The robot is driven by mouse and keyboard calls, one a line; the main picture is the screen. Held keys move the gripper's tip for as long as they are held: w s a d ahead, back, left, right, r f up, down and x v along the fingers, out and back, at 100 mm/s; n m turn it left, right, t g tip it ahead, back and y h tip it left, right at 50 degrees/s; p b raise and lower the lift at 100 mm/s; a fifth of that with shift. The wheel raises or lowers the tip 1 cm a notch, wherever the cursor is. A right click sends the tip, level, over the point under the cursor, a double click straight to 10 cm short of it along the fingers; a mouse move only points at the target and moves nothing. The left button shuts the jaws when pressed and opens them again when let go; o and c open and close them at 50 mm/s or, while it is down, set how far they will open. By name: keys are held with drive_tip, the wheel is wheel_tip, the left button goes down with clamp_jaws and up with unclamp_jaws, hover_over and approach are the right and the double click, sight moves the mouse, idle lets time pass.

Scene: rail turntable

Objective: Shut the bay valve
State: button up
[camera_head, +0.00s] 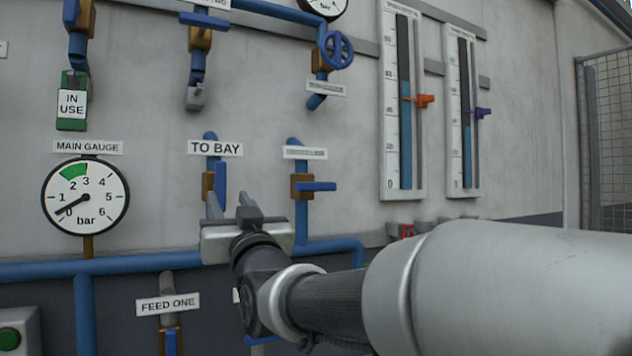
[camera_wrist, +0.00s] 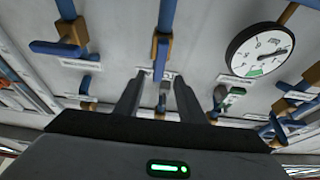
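The bay valve sits under the "TO BAY" label (camera_head: 215,149) on a blue vertical pipe. It has a brass body (camera_head: 207,187) and a blue lever (camera_head: 220,180) that stands upright, along the pipe. My gripper (camera_head: 231,204) is just below the lever, its two fingers apart and pointing at the wall. In the wrist view, which is upside down, the blue lever (camera_wrist: 160,58) shows between and beyond the fingertips (camera_wrist: 160,77). Nothing is seen between the fingers up close. I cannot tell whether a finger touches the lever.
A neighbouring valve (camera_head: 315,187) to the right has its lever crosswise. The main gauge (camera_head: 85,197) at left has its needle near 0. An "IN USE" tag (camera_head: 72,104) hangs above it. A blue horizontal pipe (camera_head: 130,264) runs below. Two tall level gauges (camera_head: 403,100) stand right.

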sight(222, 184)
drive_tip(key=p+x, duration=0.1)
drive_tip(key=x, duration=0.9)
drive_tip(key=shift+w, duration=0.1)
clamp_jaws()
